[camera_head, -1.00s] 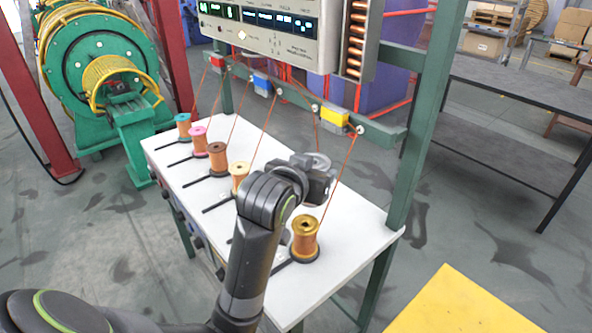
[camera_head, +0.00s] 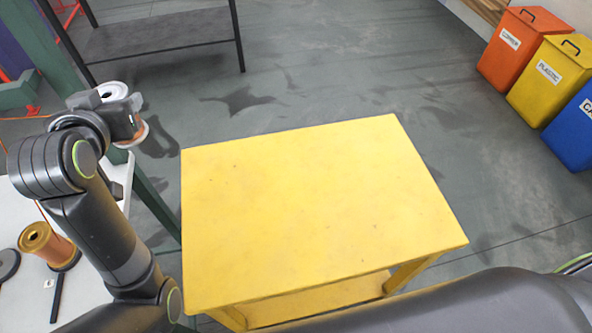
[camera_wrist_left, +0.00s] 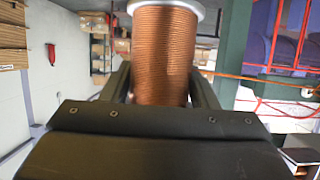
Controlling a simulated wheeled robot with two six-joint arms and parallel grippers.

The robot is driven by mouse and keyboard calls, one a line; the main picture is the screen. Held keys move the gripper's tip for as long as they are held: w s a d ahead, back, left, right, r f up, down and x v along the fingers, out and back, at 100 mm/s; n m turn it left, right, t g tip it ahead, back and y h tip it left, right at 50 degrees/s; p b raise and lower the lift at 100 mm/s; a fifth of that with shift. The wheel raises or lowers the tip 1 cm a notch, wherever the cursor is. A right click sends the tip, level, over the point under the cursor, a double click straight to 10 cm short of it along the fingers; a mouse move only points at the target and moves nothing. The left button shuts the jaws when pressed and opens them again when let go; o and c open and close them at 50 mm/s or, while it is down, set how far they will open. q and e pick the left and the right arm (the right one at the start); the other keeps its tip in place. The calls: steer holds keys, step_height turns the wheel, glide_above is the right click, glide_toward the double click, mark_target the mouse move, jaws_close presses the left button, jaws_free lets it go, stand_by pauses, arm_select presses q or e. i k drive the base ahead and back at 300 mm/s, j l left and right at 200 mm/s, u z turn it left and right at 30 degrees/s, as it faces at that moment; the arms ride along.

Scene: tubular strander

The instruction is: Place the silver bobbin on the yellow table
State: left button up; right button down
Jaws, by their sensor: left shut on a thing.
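My left gripper (camera_head: 121,116) is shut on the silver bobbin (camera_head: 113,90), at the left of the head view. The bobbin has a pale silver flange at its top, and part of its lower end shows below the fingers. In the left wrist view the bobbin (camera_wrist_left: 163,55) shows copper winding between the two fingers. It is held in the air, left of the yellow table (camera_head: 310,210) and not over it. The tabletop is bare. My right gripper is not in view.
A white table (camera_head: 93,285) at the lower left bears a gold-rimmed copper bobbin (camera_head: 47,244). A green frame post (camera_head: 155,200) stands between it and the yellow table. A dark table (camera_head: 155,35) stands behind. Orange (camera_head: 515,50), yellow (camera_head: 555,80) and blue (camera_head: 575,135) bins stand at the right.

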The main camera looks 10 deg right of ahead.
mark_target(260, 239)
steer(key=k+j+z, duration=0.15)
steer(key=z, duration=0.2)
steer(key=k+j+z, duration=0.1)
steer(key=z, duration=0.3)
steer(key=k+j+z, duration=0.1)
steer(key=z, duration=0.25)
steer(key=k, duration=0.6)
steer(key=j, duration=0.1)
